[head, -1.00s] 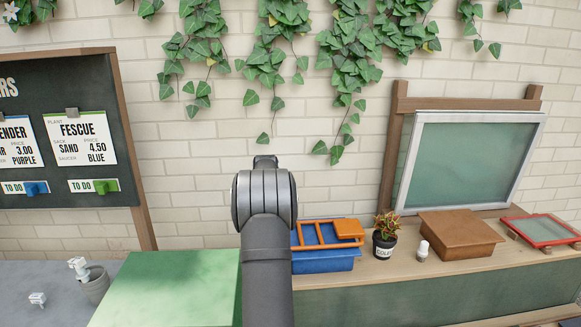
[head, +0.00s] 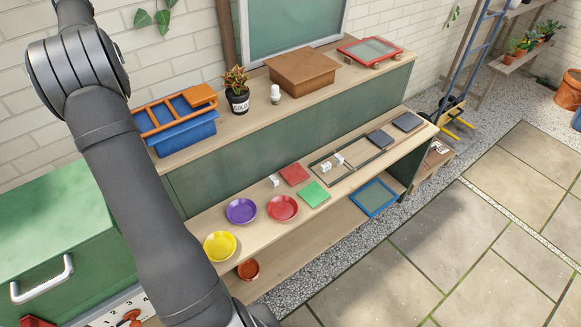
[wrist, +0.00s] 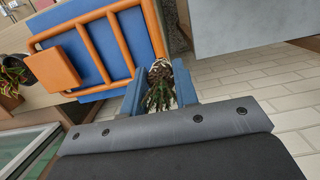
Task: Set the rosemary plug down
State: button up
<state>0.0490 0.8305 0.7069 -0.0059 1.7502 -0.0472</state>
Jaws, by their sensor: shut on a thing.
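The rosemary plug (wrist: 160,88), a tuft of dark green needles with a pale, speckled part at its far end, shows in the wrist view. My gripper (wrist: 159,92) has its blue fingers on both sides of it and is shut on it. It is close beside the blue tub (wrist: 95,55) with the orange rack (wrist: 148,30) on top; I cannot tell whether the plug touches either. In the head view my arm crosses the left side, and the gripper and plug are not visible. The tub (head: 185,138) and rack (head: 150,125) stand there on the upper shelf.
On the upper shelf are a potted coleus (head: 237,100), a white bottle (head: 275,95), a brown box (head: 300,75) and a red-framed screen (head: 370,50). Below are yellow (head: 220,246), purple (head: 241,211) and red (head: 283,208) saucers. A green chest (head: 65,235) stands left.

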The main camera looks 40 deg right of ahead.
jog(key=s+d, duration=0.8)
jog(key=d, duration=0.3)
jog(key=s+d, duration=0.7)
jog(key=d, duration=0.5)
jog(key=s+d, duration=0.8)
jog(key=d, duration=0.3)
jog(key=s+d, duration=0.4)
jog(key=s, duration=0.4)
jog(key=s+d, duration=0.3)
jog(key=s, duration=0.4)
send_over(291, 195)
notch_tip(291, 195, down, 39)
jog(key=shift+r, duration=0.1)
jog(key=shift+f, duration=2)
